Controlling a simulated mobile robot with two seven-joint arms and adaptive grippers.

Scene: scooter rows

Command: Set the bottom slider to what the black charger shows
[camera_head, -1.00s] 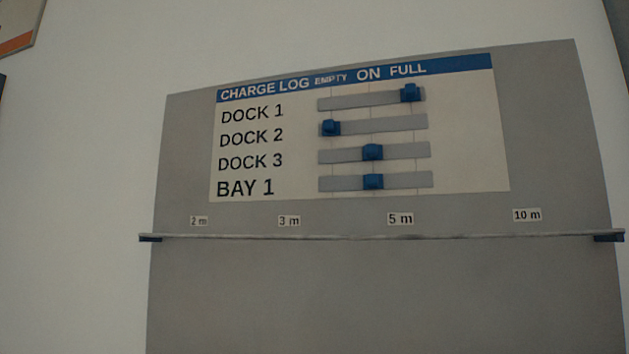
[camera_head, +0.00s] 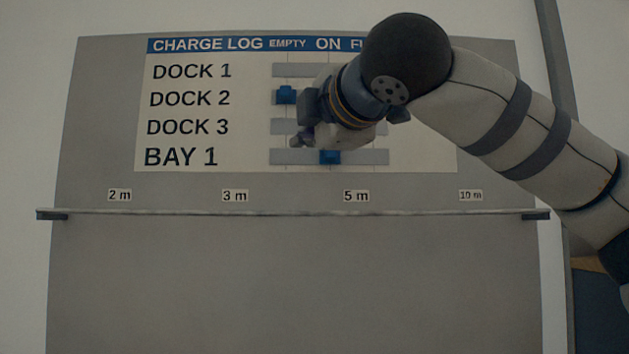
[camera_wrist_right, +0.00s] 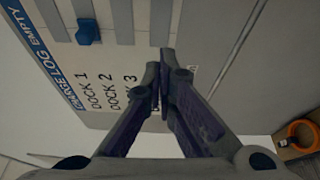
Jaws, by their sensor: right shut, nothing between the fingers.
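The charge log board (camera_head: 215,165) has rows DOCK 1, DOCK 2, DOCK 3 and BAY 1 under EMPTY, ON and FULL. The bottom slider's blue knob (camera_head: 330,157) sits mid-track, under ON, on the BAY 1 track (camera_head: 370,157). My right gripper (camera_head: 302,138) is shut and empty in front of the board, left of that knob; contact cannot be told. The right wrist view shows its closed fingers (camera_wrist_right: 158,80) covering part of the BAY 1 row. The black charger and my left gripper are not in view.
The DOCK 2 knob (camera_head: 286,95) is at the EMPTY end; it also shows in the wrist view (camera_wrist_right: 88,32). My right arm hides the DOCK 1 and DOCK 3 knobs. A rail (camera_head: 200,212) crosses below distance labels. An orange ring-like object (camera_wrist_right: 300,137) lies far right.

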